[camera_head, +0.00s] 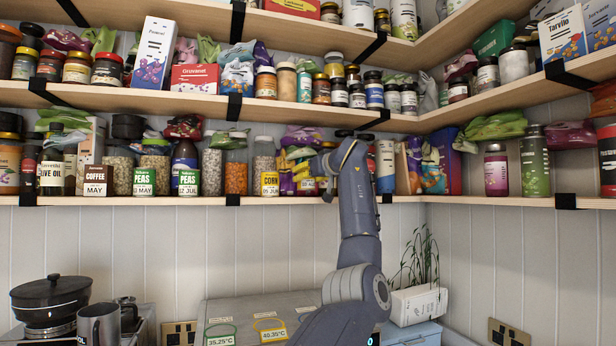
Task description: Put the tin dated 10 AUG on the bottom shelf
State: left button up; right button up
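The bottom shelf (480,202) is the lowest of the wooden wall shelves. Labelled containers stand on its left half: COFFEE (95,180) with a MAY date, PEAS (144,181) with a MAY date, PEAS 12 JUL (189,181) and CORN 05 JUN (270,182). I cannot read a 10 AUG label anywhere. My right arm rises from the bottom middle to this shelf. Its gripper (326,190) is at the shelf's front edge, right of the corn, partly hidden by the wrist. I cannot see its fingers clearly or anything held. My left gripper is not in view.
Yellow packets (303,178) crowd the shelf just left of my gripper. Jars and boxes fill the shelf above. Black brackets (233,199) stick out at the shelf edges. A pot (50,298), a mug (99,324) and a plant (419,270) stand below.

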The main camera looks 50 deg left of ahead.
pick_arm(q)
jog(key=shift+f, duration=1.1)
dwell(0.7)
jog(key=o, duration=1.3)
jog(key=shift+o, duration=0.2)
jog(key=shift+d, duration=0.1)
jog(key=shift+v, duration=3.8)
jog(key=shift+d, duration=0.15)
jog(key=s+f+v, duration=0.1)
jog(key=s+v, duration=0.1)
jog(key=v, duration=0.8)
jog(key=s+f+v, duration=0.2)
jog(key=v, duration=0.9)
